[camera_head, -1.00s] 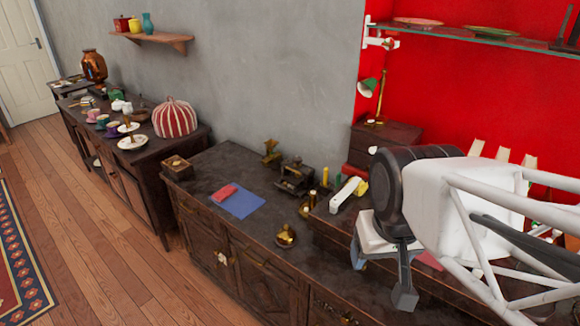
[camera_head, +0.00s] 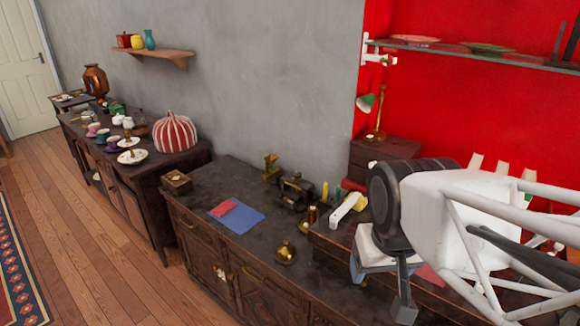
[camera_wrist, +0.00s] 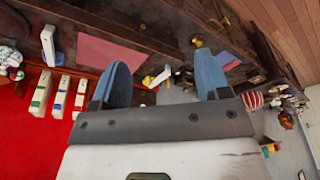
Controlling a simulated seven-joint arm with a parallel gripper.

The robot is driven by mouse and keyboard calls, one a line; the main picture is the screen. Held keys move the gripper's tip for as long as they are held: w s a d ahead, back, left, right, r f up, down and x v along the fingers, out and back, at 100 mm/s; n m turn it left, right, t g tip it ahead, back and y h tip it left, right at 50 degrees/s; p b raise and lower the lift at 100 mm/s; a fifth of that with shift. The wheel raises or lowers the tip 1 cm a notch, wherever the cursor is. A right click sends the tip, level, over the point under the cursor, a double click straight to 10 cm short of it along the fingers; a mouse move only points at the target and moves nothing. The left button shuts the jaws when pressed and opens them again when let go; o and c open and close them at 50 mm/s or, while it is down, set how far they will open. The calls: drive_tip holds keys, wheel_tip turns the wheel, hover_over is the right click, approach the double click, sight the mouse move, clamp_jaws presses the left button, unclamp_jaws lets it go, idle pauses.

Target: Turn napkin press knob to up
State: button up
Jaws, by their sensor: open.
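A small dark box-shaped device with brass parts (camera_head: 296,192) stands near the back of the dark cabinet top (camera_head: 215,240). It may be the napkin press, but its knob and setting are too small to make out. My gripper (camera_wrist: 163,68) is open and empty in the wrist view, its two blue fingers wide apart. In the head view it is at the right, partly hidden by my white arm, to the right of the device and apart from it. A white and yellow object (camera_wrist: 158,77) shows between the fingers, beyond them.
A blue sheet with a red cloth (camera_head: 238,215) lies left of the device. Brass pieces (camera_head: 285,252) stand in front, and a white tool (camera_head: 346,207) is to the right. A glass shelf (camera_head: 480,53) hangs above right.

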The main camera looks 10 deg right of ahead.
drive_tip(key=w+r+m, duration=0.2)
drive_tip(key=w+r, duration=0.2)
drive_tip(key=w, duration=0.7)
drive_tip(key=m+g, duration=0.3)
drive_tip(key=m, duration=0.9)
hover_over(297, 173)
drive_tip(key=f, duration=2.4)
drive_tip(key=shift+s+f, duration=0.3)
drive_tip(key=shift+f, duration=0.1)
drive_tip(key=shift+w+f, duration=0.2)
drive_tip(key=shift+f, duration=0.05)
drive_tip(key=shift+f, duration=0.15)
drive_tip(key=shift+f, duration=3.8)
